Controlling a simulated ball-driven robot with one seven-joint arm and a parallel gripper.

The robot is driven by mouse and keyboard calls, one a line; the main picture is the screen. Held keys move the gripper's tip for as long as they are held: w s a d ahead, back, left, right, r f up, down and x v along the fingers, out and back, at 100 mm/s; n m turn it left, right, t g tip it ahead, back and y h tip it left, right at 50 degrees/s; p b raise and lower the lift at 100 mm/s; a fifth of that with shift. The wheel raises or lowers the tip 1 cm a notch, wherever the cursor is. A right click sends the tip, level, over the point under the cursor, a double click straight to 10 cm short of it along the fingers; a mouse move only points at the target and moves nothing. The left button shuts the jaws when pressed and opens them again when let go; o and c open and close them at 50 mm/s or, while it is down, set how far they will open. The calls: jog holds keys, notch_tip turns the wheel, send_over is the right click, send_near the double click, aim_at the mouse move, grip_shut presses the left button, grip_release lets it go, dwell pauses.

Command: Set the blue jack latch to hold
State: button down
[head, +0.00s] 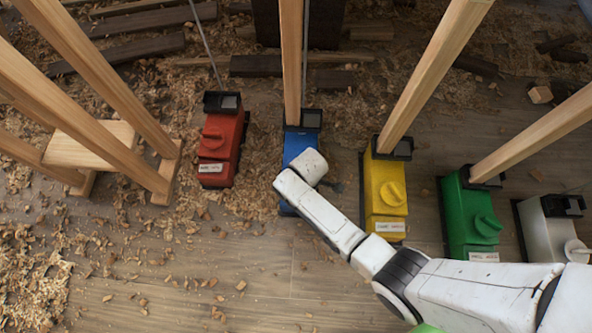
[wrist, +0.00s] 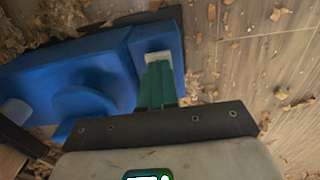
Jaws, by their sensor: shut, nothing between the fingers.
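The blue jack (head: 297,143) stands on the floor with a wooden prop on its black head. My arm's white end covers its lower part in the head view, so its latch is hidden there. In the wrist view the blue jack (wrist: 110,58) lies across the upper left. Its rounded blue latch knob (wrist: 82,103) is left of my gripper (wrist: 155,70). The green fingers are shut and empty, with their tips at the pale label on the jack's end. I cannot tell whether they touch it. The latch's setting cannot be read.
A red jack (head: 220,145) stands left of the blue one. A yellow jack (head: 384,190), a green jack (head: 468,220) and a pale grey jack (head: 548,235) stand to the right. Slanting props rise from several jacks. A wooden stool (head: 90,145) is at left. Shavings litter the floor.

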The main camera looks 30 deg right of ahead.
jog(key=shift+f, duration=0.25)
notch_tip(320, 180, up, 7)
jog(key=p, duration=0.7)
dwell(0.5)
dwell(0.4)
jog(key=s+d+r+m, duration=0.35)
jog(key=s+r, duration=0.25)
jog(key=r, duration=0.2)
jog(key=s+d+r+m+t, duration=0.1)
jog(key=s+d+r+m, duration=0.1)
jog(key=s+r+m, duration=0.4)
jog(key=s+d+r+m, duration=0.2)
jog(key=s+r, duration=0.3)
jog(key=r, duration=0.4)
notch_tip(320, 180, up, 31)
jog(key=p, duration=3.1)
jog(key=shift+w+d+f, duration=0.15)
jog(key=shift+w, duration=0.1)
